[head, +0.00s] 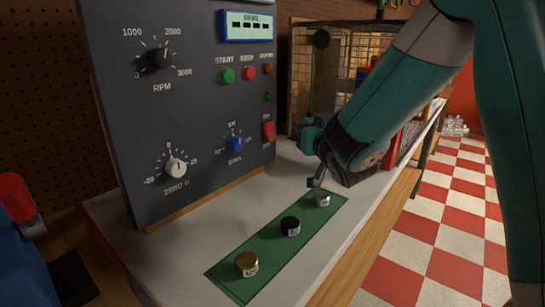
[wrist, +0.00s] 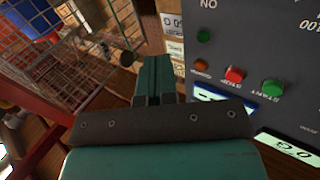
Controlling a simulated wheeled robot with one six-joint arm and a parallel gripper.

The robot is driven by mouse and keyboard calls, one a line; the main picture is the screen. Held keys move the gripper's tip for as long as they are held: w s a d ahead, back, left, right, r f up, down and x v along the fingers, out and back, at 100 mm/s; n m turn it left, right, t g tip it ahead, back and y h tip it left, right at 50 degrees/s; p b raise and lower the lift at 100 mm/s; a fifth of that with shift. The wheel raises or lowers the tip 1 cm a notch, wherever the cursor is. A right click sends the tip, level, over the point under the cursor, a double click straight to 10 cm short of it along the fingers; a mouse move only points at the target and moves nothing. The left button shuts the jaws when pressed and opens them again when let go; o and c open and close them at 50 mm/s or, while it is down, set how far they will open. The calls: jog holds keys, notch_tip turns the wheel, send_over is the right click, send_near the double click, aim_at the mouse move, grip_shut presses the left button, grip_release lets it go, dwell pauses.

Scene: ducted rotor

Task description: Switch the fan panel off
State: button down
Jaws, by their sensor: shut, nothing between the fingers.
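The dark grey fan panel (head: 200,110) stands upright at the left in the head view. A red switch (head: 268,131) is on its lower right edge, below a small green lamp (head: 267,97); which way it is set is too small to tell. A green START button (head: 227,76) and a red button (head: 249,73) sit higher up. My gripper (head: 308,138) is to the right of the red switch, apart from the panel, shut and empty. In the wrist view, its fingers (wrist: 155,78) are together and the panel (wrist: 265,45) appears upside down; the red switch is not visible there.
A green mat (head: 225,273) with a brass, a black and a silver weight lies on the bench below my gripper. A wire cage (head: 345,60) stands behind it. The panel also has an RPM knob (head: 157,57), a zero knob (head: 176,166) and a blue span knob (head: 236,143).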

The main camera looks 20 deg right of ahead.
aim_at(270, 131)
jog(key=shift+w+d+f+n+t, duration=0.2)
jog(key=shift+n+t, duration=0.1)
jog(key=shift+t, duration=0.2)
jog(key=shift+a, duration=0.1)
jog(key=w+a+f+b, duration=0.3)
jog(key=w+a+b, duration=0.1)
jog(key=w, duration=0.3)
jog(key=shift+f, duration=0.35)
jog(key=shift+f+b, duration=0.1)
jog(key=shift+b, duration=0.25)
dwell(1.5)
jog(key=shift+w+a+f, duration=0.1)
jog(key=shift+w+a, duration=0.1)
jog(key=shift+w, duration=0.05)
